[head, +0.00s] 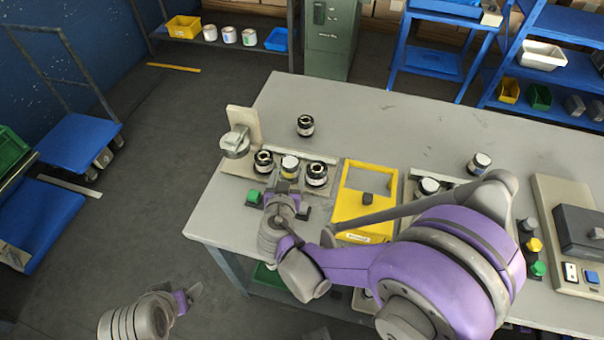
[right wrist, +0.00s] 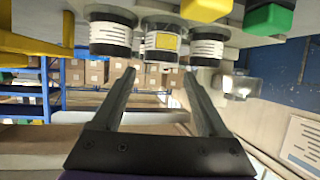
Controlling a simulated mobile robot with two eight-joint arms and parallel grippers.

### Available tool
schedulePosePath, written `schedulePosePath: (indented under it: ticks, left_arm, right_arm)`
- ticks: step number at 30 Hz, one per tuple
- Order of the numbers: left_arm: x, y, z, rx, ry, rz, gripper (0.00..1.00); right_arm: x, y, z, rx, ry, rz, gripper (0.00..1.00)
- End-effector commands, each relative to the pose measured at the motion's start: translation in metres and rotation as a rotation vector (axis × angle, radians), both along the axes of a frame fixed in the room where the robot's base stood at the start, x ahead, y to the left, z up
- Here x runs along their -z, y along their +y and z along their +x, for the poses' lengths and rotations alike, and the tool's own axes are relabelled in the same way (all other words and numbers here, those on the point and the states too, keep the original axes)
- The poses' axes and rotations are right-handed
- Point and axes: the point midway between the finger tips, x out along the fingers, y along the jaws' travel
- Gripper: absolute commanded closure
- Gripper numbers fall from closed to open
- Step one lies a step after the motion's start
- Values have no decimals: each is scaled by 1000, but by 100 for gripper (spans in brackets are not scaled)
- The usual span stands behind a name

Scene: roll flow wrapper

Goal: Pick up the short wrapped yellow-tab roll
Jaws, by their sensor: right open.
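The roll with a yellow band (head: 290,168) stands in the middle of a row of three on the grey bench, a dark-banded roll on each side. In the right wrist view the yellow-marked roll (right wrist: 163,42) shows just beyond the fingertips, between the two neighbouring rolls. My right gripper (head: 286,186) is at the near side of this roll. In the wrist view the right gripper (right wrist: 160,76) has its fingers apart, with nothing between them. My left gripper (head: 190,296) is low at the lower left, off the bench; its jaws are too unclear to read.
Neighbouring rolls (head: 264,161) and (head: 317,175) stand close on either side. Another roll (head: 305,125) stands behind. A yellow frame (head: 350,208) lies to the right. A green button (head: 253,197) is at the near left. The bench (head: 390,115) is clear toward the back.

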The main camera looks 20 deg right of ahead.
Motion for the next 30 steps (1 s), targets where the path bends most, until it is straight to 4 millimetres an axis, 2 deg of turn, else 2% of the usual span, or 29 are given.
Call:
schedulePosePath:
  ticks: [2,9,17,24,30]
  left_arm:
    - [0,0,0,0,0,0,19]
    - [1,0,0,0,0,0,19]
    - [1,0,0,0,0,0,19]
    - [0,0,0,0,0,0,19]
    - [0,0,0,0,0,0,19]
  right_arm:
    - [2,1,6,-1,-15,1,24]
    - [16,-12,38,2,-16,3,24]
    - [24,-20,56,0,-15,2,24]
    - [38,-33,87,0,-15,2,24]
    - [41,-36,94,-1,-15,3,24]
